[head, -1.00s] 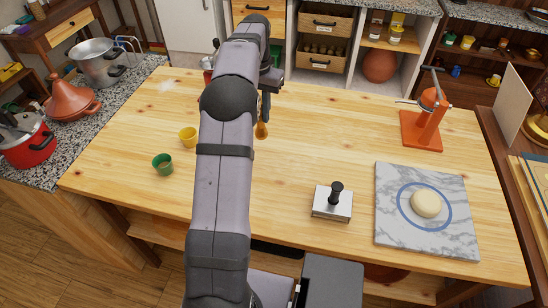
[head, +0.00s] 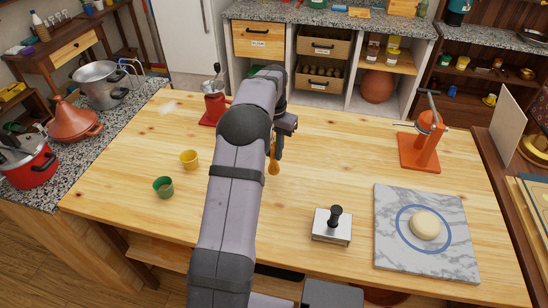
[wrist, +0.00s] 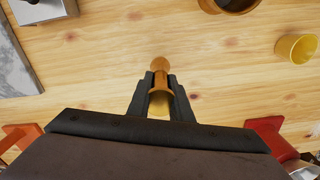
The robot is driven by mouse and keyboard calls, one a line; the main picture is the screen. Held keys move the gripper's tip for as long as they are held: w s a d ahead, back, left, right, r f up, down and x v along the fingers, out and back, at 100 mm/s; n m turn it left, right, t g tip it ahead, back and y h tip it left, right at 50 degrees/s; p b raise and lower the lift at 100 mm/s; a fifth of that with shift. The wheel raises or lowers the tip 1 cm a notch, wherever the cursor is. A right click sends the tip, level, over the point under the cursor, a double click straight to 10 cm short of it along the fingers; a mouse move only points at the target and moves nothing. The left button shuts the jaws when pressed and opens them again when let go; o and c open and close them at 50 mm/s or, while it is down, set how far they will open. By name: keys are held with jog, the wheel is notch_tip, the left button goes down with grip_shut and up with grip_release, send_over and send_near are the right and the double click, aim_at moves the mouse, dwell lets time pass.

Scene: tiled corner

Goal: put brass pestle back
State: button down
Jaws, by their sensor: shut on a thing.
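The brass pestle (head: 274,167) hangs roughly upright over the wooden table, just right of my arm in the head view. My gripper (head: 277,146) is shut on it. In the wrist view, the pestle (wrist: 159,66) sits between the two dark fingers of my gripper (wrist: 160,84), its rounded end showing beyond them. A brownish-gold round vessel with a dark inside (wrist: 209,5) is cut off by the top edge of the wrist view. I cannot tell for certain that it is a mortar. My arm appears to hide it in the head view.
A yellow cup (head: 189,160) and a green cup (head: 163,188) stand left of my arm. A red grinder (head: 213,106) is behind them. A metal press (head: 332,226), a marble slab (head: 388,250) with dough and an orange press (head: 420,150) stand right. The table's middle right is clear.

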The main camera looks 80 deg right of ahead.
aim_at(274, 159)
jog(key=shift+f+p, duration=0.65)
jog(key=shift+f, duration=1.25)
jog(key=shift+f, duration=0.1)
jog(key=c, duration=1.6)
grip_release()
jog(key=shift+f, duration=0.1)
notch_tip(274, 159, up, 12)
jog(key=shift+r+b, duration=0.2)
jog(key=shift+b, duration=1)
